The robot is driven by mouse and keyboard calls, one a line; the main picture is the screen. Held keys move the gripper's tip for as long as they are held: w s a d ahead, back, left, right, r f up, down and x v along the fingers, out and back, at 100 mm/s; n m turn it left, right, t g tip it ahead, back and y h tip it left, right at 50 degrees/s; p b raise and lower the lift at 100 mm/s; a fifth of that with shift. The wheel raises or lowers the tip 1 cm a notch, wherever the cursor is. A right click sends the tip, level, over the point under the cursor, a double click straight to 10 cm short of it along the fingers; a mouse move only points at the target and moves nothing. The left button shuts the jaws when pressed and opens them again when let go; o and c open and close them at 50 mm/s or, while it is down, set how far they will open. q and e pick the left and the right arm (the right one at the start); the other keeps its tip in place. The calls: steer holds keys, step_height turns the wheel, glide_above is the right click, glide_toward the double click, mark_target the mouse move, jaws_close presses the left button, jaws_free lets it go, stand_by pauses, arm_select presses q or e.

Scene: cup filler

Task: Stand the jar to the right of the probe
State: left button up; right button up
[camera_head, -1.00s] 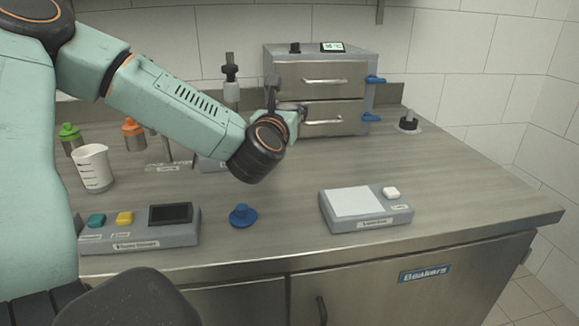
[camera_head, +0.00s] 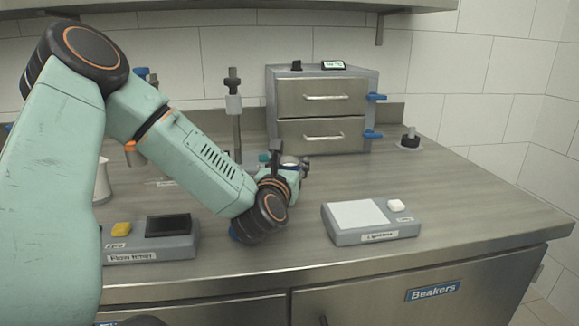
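My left gripper (camera_head: 291,165) is over the middle of the counter, in front of the drawer unit. It is small and partly hidden by its own wrist, so I cannot tell its finger opening. A small round-topped thing (camera_head: 289,161), perhaps the jar, shows right at the fingers; I cannot tell whether it is held. A teal-capped thing (camera_head: 264,158) shows just left of it. An upright rod with a white and black fitting (camera_head: 233,101), perhaps the probe, stands at the back, left of the gripper. My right gripper is out of view.
A scale-like device (camera_head: 371,221) is at the front right. A control box (camera_head: 152,244) is at the front left. A black-topped fitting (camera_head: 410,138) is at the back right.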

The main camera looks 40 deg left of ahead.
arm_select(q)
steer(key=o, duration=0.3)
steer(key=shift+s+d+r, duration=0.1)
steer(key=shift+s+r, duration=0.05)
steer(key=shift+o, duration=0.3)
steer(key=shift+w, duration=0.2)
steer(key=shift+s, duration=0.1)
steer(key=shift+s, duration=0.25)
steer(key=p+v, duration=0.3)
steer(key=v, duration=0.6)
steer(key=shift+s+d, duration=0.1)
steer(key=shift+s, duration=0.05)
steer(key=shift+s+d+p, duration=0.2)
steer(key=shift+s+p, duration=0.2)
steer(key=shift+p, duration=0.65)
steer(key=shift+s+d+p, duration=0.35)
steer(key=shift+s+p, duration=0.15)
steer(key=shift+p, duration=0.3)
